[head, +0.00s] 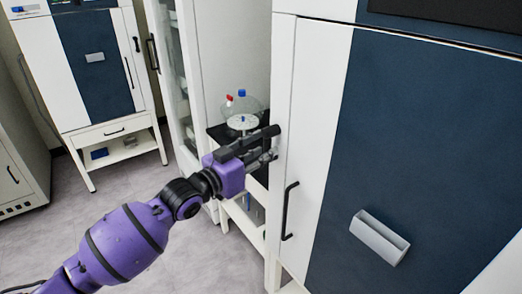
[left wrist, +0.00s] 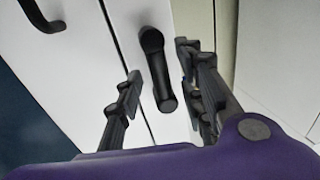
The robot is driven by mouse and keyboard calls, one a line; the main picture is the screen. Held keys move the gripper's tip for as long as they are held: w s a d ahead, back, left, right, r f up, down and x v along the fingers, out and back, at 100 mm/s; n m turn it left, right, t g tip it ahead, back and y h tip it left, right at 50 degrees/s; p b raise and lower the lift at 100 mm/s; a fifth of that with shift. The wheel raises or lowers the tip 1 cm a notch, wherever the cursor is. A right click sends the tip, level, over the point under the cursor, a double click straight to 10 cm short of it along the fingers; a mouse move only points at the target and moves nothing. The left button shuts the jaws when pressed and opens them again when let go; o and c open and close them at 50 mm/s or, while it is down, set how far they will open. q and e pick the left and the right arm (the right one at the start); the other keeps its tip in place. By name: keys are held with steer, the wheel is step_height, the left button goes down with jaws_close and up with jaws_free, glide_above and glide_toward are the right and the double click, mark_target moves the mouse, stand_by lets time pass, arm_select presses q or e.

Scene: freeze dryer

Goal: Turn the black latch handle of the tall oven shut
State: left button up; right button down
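The tall oven (head: 312,110) stands at the right in the head view, with a white and dark blue door. Its black latch handle (left wrist: 158,75) shows in the left wrist view beside the door seam, slightly tilted from straight along the seam. My left gripper (head: 268,145) is at the oven's left edge. In the left wrist view its fingers (left wrist: 164,92) are apart, one on each side of the latch handle, with visible gaps. In the head view I cannot clearly separate the latch from the dark fingers. My right gripper is not in view.
A black door handle (head: 288,210) is below the gripper on the oven door, and a grey holder (head: 379,238) sticks out of the blue panel. A similar oven (head: 95,60) stands back left. The floor between is clear.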

arm_select(q)
jaws_close()
